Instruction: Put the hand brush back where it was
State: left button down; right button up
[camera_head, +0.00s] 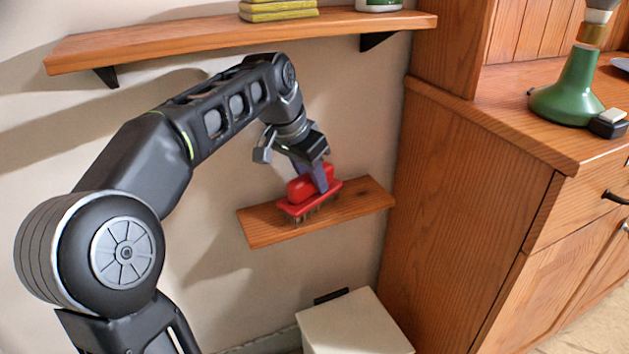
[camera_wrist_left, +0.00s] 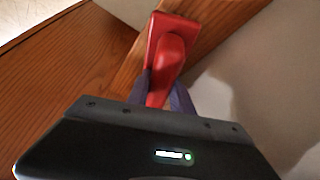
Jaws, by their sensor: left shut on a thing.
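The red hand brush (camera_head: 304,188) is at the small lower wooden shelf (camera_head: 262,226), bristles down and handle up. It appears to rest on the shelf or hang just over it; I cannot tell whether the bristles touch. My left gripper (camera_head: 318,178) reaches down from above and is shut on the brush's handle. In the left wrist view the brush (camera_wrist_left: 166,58) sits between the fingers (camera_wrist_left: 162,92), with the wooden shelf (camera_wrist_left: 208,38) behind it. My right gripper is not in view.
A longer upper shelf (camera_head: 200,38) with folded yellow-green cloths (camera_head: 278,10) is above my arm. A wooden cabinet (camera_head: 450,200) stands close to the right, with a green lamp (camera_head: 567,95) on top. A cream bin (camera_head: 352,325) stands below the lower shelf.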

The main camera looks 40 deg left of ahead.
pick_arm(q)
jog(key=shift+r, duration=0.1)
jog(key=shift+f, duration=0.25)
jog(key=c, duration=1.1)
grip_release()
jog(key=shift+r, duration=0.15)
